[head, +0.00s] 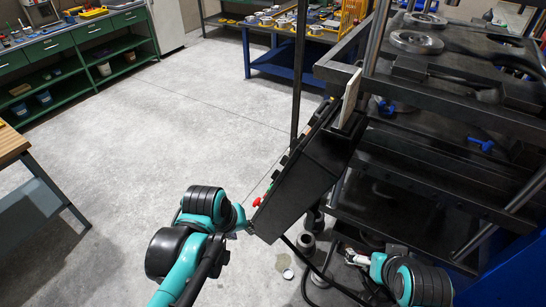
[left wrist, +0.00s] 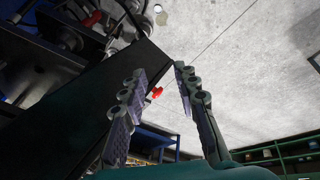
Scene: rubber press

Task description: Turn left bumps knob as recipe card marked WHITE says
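The press's black control box (head: 305,185) is seen from its side in the head view, with its knob face turned left and away. A red button (head: 257,202) sticks out at its lower edge; the red button (left wrist: 156,92) also shows between the fingers in the left wrist view. The left bumps knob cannot be made out. A pale board (head: 350,97) stands edge-on at the box's top; no writing is readable. My left gripper (head: 245,226) is by the box's lower end, and its fingers (left wrist: 160,72) are apart and empty. My right gripper (head: 353,257) is low under the press, its opening unclear.
The dark press frame (head: 440,115) fills the right side. Hoses and a metal cylinder (head: 306,243) are below the box. Green shelving (head: 75,60), a blue bench (head: 285,60) and a wooden table (head: 12,145) stand around. The grey floor (head: 170,120) at left is clear.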

